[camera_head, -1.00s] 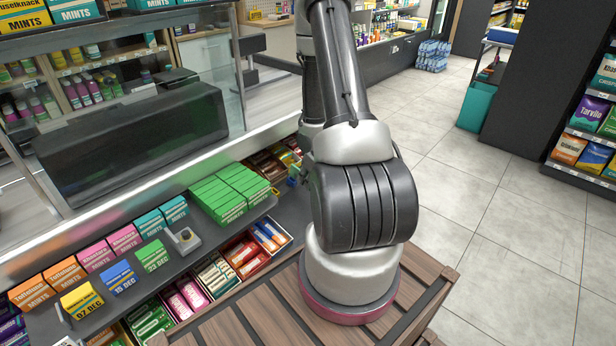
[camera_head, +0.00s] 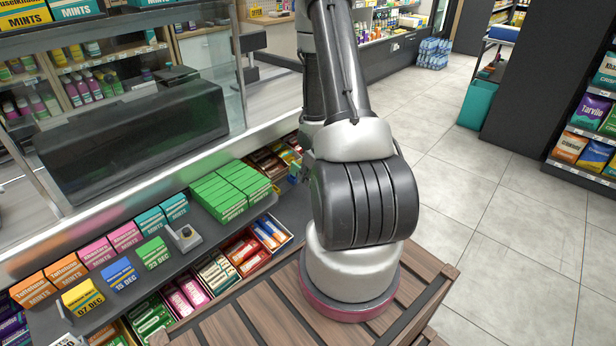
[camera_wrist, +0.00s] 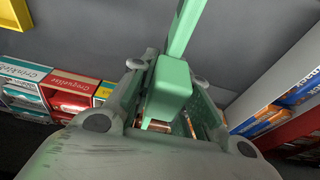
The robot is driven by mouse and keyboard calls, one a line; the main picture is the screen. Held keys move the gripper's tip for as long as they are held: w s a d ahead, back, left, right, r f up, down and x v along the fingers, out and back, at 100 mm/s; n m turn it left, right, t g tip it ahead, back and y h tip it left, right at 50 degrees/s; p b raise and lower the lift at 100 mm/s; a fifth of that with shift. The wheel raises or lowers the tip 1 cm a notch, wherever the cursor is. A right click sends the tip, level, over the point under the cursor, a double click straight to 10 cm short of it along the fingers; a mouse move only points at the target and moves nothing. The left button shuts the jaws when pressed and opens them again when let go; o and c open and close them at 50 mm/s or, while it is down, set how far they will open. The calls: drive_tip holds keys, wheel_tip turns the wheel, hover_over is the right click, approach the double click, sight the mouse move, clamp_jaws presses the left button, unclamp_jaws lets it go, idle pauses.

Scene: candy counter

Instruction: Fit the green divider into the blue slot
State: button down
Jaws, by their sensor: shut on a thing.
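In the wrist view the green divider (camera_wrist: 168,92), a pale green block with a long flat part rising from it, sits between the fingers of my gripper (camera_wrist: 165,105). The gripper is shut on it. The divider's lower end is partly hidden by the fingers. In the head view my own arm hides the gripper and the divider. I cannot make out the blue slot in either view.
In the wrist view a yellow frame (camera_wrist: 22,14) lies at upper left, above red and teal candy boxes (camera_wrist: 70,95). Blue packs (camera_wrist: 300,88) lie at right. In the head view green boxes (camera_head: 231,190) and a small grey fixture (camera_head: 184,236) stand on the counter.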

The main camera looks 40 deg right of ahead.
drive_tip(key=shift+s+x, duration=0.15)
drive_tip(key=shift+x, duration=0.75)
drive_tip(key=shift+s+x, duration=0.2)
drive_tip(key=shift+x, duration=0.75)
drive_tip(key=c, duration=1.3)
unclamp_jaws()
drive_tip(key=shift+f, duration=0.1)
drive_tip(key=v, duration=1.2)
